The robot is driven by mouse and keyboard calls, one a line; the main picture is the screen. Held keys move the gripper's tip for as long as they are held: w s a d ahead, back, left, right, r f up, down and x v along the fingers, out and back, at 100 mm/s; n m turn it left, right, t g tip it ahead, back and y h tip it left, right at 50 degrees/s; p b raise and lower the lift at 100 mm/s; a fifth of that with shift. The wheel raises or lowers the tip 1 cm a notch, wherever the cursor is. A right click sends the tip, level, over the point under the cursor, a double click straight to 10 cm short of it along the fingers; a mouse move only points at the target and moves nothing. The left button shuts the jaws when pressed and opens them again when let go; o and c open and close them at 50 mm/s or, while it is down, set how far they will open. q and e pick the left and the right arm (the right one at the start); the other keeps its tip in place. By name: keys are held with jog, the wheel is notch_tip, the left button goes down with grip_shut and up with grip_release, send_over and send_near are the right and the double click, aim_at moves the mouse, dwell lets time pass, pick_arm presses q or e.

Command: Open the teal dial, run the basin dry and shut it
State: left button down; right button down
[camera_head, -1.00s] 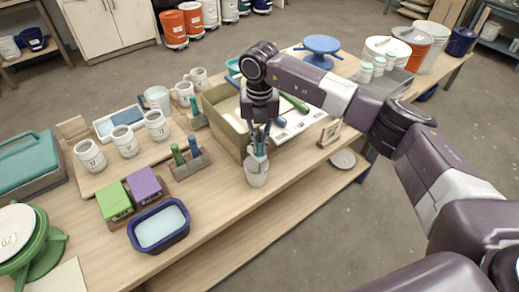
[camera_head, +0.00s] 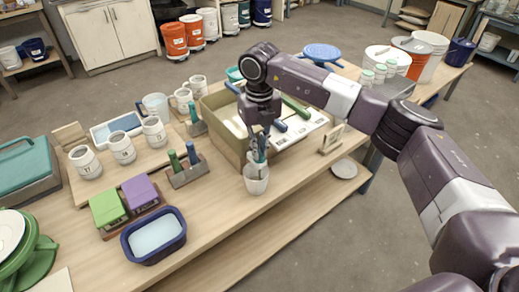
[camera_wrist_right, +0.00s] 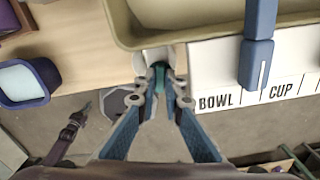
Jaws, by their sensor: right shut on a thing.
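The beige basin (camera_head: 235,148) stands at the middle of the table; its near wall shows in the wrist view (camera_wrist_right: 180,38). The right gripper (camera_head: 259,152) points down at the basin's front side. In the wrist view its blue fingers (camera_wrist_right: 160,85) are shut on the small teal dial (camera_wrist_right: 159,76), just off the basin wall. The fingers mostly hide the dial, so I cannot tell how far it is turned. A white cup (camera_head: 256,180) shows directly under the fingers at the table edge. The basin's liquid level is not clear. My left gripper is not in view.
A navy tub (camera_head: 136,257) with pale contents sits at the front edge. Green (camera_head: 107,208) and purple (camera_head: 138,191) blocks and a holder (camera_head: 188,176) stand left of the basin. A lettered white board (camera_head: 309,122) lies at its right. Floor is clear in front.

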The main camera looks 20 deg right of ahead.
jog(key=c, duration=2)
grip_release()
jog(key=shift+c, duration=0.2)
notch_tip(320, 180, up, 8)
jog(key=shift+a+r, duration=0.1)
